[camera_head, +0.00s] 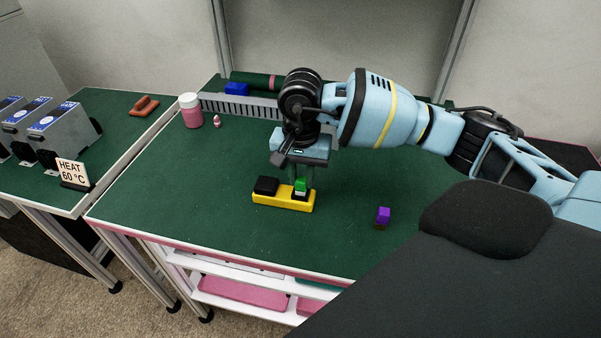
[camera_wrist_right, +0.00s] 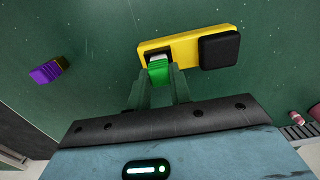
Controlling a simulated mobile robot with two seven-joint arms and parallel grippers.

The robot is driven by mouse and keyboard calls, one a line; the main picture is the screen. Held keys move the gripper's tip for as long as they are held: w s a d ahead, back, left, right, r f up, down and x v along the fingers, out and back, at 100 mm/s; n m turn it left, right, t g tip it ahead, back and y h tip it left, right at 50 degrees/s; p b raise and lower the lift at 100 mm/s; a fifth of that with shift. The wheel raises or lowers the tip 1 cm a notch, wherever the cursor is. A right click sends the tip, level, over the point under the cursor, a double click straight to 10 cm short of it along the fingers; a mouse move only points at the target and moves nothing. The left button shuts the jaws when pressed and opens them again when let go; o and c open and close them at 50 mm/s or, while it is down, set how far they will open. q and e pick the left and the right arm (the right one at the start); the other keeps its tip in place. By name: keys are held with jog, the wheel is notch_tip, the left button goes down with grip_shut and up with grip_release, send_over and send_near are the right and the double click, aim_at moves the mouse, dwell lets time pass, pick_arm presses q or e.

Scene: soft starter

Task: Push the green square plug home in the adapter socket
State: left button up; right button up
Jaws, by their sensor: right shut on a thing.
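The yellow adapter (camera_head: 270,200) lies on the green bench top, with a black block on its left part. It also shows in the right wrist view (camera_wrist_right: 182,42). The green square plug (camera_head: 300,185) is at the adapter's right part, over the dark socket opening. In the right wrist view the green plug (camera_wrist_right: 158,72) has a pale end at the socket; how deep it sits I cannot tell. My right gripper (camera_head: 302,184) is above the adapter, shut on the green plug; its fingertips (camera_wrist_right: 160,82) flank it. My left gripper is not in view.
A purple block (camera_head: 383,216) stands to the right of the adapter. A grey slotted duct (camera_head: 240,106), a pink jar (camera_head: 190,111) and a small pink piece (camera_head: 217,121) are at the back. Grey devices and a heat sign (camera_head: 72,172) stand on the left bench. The front of the bench is clear.

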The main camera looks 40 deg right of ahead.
aim_at(301, 179)
jog(key=o, duration=1)
notch_tip(301, 179, up, 8)
jog(key=shift+f, duration=0.1)
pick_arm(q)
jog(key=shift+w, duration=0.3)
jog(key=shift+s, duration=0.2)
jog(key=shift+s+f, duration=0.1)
